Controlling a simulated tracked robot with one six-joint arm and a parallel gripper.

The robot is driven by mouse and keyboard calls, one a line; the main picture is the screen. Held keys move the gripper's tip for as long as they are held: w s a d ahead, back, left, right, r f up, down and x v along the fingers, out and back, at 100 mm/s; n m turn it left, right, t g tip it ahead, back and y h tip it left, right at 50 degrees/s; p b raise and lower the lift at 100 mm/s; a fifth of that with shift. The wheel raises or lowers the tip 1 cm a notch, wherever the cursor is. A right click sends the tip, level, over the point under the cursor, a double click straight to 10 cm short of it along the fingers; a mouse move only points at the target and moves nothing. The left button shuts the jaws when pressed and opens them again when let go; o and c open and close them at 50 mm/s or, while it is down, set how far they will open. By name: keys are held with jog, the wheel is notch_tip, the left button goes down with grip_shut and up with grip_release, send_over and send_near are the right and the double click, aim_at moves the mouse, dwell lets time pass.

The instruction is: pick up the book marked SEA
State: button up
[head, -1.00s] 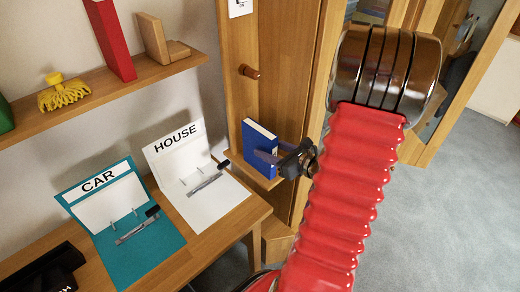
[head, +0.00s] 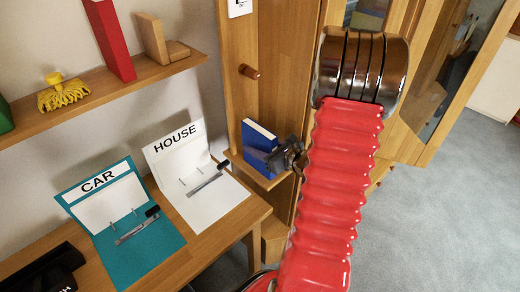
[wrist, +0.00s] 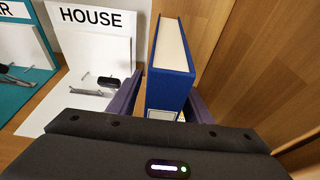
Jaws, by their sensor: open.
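A blue book (head: 259,145) stands upright on a small wooden ledge (head: 284,177) beside the tall cabinet. In the wrist view the blue book (wrist: 171,75) shows its pale page edges on top and a white label low on its near face; I cannot read the label. My gripper (head: 275,157) is at the book's right-hand side in the head view. In the wrist view the open gripper (wrist: 161,104) has one purple finger on each side of the book. The book's lower part is hidden behind the gripper body, and I cannot tell whether the fingers touch it.
A desk holds a white HOUSE binder (head: 215,203) and a teal CAR binder (head: 150,243). A shelf above carries a red book (head: 110,40), a yellow brush (head: 63,92) and a wooden bookend (head: 155,40). A wooden knob (head: 249,72) juts out above the blue book. Grey floor is clear at right.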

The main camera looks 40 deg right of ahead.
aim_at(259, 128)
jog(key=shift+c, duration=0.7)
grip_shut()
jog(key=shift+r, duration=0.1)
jog(key=shift+r, duration=4.95)
